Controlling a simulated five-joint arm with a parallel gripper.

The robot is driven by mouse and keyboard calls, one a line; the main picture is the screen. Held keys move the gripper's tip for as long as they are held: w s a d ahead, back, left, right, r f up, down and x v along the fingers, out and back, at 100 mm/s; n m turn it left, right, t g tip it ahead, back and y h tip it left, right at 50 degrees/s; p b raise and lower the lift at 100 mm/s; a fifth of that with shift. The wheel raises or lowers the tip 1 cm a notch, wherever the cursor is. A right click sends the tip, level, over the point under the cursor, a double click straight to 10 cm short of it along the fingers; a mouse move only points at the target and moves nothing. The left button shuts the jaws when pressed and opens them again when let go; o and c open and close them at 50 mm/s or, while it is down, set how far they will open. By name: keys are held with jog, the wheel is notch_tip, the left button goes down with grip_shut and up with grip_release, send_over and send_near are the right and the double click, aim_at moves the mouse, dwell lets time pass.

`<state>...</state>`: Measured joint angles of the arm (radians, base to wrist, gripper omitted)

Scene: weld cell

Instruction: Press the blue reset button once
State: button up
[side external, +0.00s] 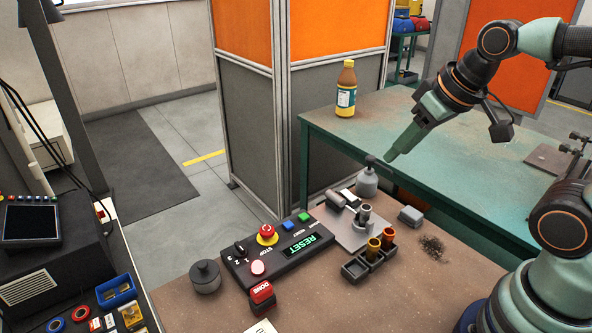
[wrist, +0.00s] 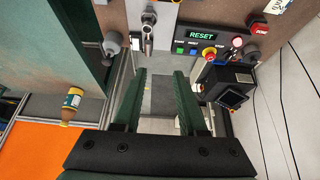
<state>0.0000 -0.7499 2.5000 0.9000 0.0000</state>
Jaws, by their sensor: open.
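The blue button (side external: 288,224) sits on a black control box (side external: 285,260), between a green button (side external: 304,216) and a red mushroom stop button (side external: 267,233). A lit green RESET display (side external: 301,245) is beside it. In the wrist view the blue button (wrist: 194,51) is small, beyond my right finger, below the RESET display (wrist: 201,35). My gripper (side external: 390,156) is above the bench edge, right of the control box and apart from it. In the wrist view my gripper's (wrist: 160,73) two green fingers are spread with nothing between them.
A red DONE block (side external: 262,296) is in front of the box. A bottle (side external: 346,90) stands on the green table behind.

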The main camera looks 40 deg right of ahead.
grip_shut()
dwell(1.4)
